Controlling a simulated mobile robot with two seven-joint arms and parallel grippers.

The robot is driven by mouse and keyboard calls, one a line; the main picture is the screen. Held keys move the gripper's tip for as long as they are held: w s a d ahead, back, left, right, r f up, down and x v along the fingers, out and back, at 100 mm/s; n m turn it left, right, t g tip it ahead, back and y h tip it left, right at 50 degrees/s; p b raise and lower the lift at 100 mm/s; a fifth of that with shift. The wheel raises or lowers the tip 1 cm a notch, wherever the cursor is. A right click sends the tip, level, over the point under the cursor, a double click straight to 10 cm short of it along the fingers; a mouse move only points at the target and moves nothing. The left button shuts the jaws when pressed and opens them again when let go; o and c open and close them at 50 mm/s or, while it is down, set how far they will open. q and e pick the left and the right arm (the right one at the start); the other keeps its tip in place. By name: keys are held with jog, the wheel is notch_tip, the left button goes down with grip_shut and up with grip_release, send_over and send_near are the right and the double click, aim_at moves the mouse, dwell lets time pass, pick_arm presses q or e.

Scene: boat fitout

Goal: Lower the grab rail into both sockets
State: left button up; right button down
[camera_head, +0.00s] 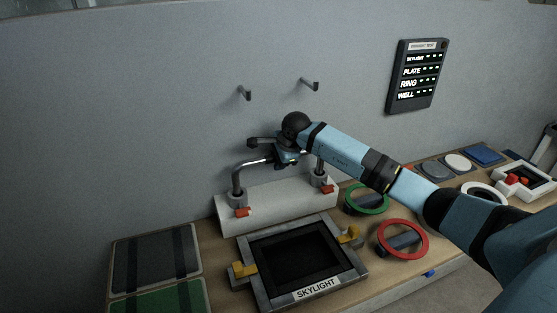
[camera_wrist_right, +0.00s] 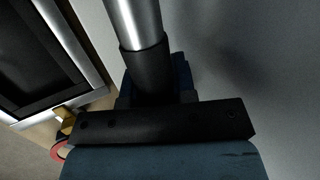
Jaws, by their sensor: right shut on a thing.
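The grab rail (camera_head: 252,163) is a silver bar with a dark middle sleeve and two bent-down legs. My right gripper (camera_head: 287,158) is shut on its middle from above. In the right wrist view the bar (camera_wrist_right: 133,22) and its dark sleeve (camera_wrist_right: 146,72) run between the jaws. The white base block (camera_head: 280,207) carries the left socket (camera_head: 237,198) and the right socket (camera_head: 323,178), each with a red tab. The rail's legs stand over the sockets and their ends meet the collars in the picture; how deep they sit, I cannot tell. My left gripper is not in view.
The skylight frame (camera_head: 318,292) with yellow clips lies in front of the block. Green (camera_head: 366,211) and red (camera_head: 403,257) rings lie to its right. Two wall hooks (camera_head: 244,93) stick out above. A labelled panel (camera_head: 416,75) hangs on the wall. Grey and green pads (camera_head: 155,262) lie left.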

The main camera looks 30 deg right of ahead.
jog(key=shift+f+b, duration=1)
jog(key=shift+f, duration=0.4)
jog(key=c, duration=0.8)
grip_release()
jog(key=shift+c, duration=0.2)
jog(key=shift+f, duration=0.1)
jog(key=v, duration=1.4)
jog(key=shift+b, duration=0.45)
